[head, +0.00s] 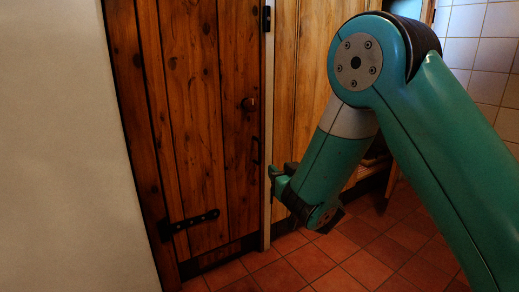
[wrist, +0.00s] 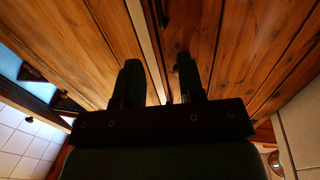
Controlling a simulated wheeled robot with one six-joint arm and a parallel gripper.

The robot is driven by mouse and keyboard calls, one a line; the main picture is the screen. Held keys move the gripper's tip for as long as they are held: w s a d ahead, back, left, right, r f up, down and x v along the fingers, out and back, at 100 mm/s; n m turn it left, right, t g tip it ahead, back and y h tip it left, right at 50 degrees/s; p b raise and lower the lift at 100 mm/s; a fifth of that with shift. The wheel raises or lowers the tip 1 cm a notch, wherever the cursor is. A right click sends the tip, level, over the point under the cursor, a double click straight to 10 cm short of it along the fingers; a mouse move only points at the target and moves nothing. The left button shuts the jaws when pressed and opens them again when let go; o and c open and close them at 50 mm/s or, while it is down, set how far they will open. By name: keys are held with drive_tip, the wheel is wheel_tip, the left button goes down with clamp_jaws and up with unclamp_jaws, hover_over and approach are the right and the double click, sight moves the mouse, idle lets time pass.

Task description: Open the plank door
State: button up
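The plank door (head: 195,90) is dark brown wood and stands shut in the head view, left of centre. It has a round knob (head: 249,104), a black pull handle (head: 256,151) below it near the right edge, and a black strap hinge (head: 188,223) low on the left. My gripper (head: 275,172) is just right of the door's right edge, a little below the handle's height. In the wrist view the door's planks (wrist: 225,40) fill the upper right. My gripper's two fingers (wrist: 158,65) are apart there, with nothing seen held between them. A dark fitting (wrist: 163,12) shows beyond them; I cannot tell which.
A pale post (head: 267,130) borders the door on the right, with lighter pine panels (head: 285,60) beyond it. A plain wall (head: 60,150) stands at the left. The red tiled floor (head: 310,262) is clear in front. White wall tiles (head: 485,55) are at the far right.

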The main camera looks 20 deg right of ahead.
drive_tip(key=p, duration=0.6)
approach(260, 151)
drive_tip(key=w, duration=0.4)
drive_tip(key=w+b, duration=0.1)
drive_tip(key=w, duration=0.2)
drive_tip(key=w+a, duration=0.1)
drive_tip(key=w, duration=0.2)
drive_tip(key=shift+w+f+b, duration=0.15)
drive_tip(key=shift+w+b, duration=0.1)
drive_tip(key=shift+b, duration=0.15)
clamp_jaws()
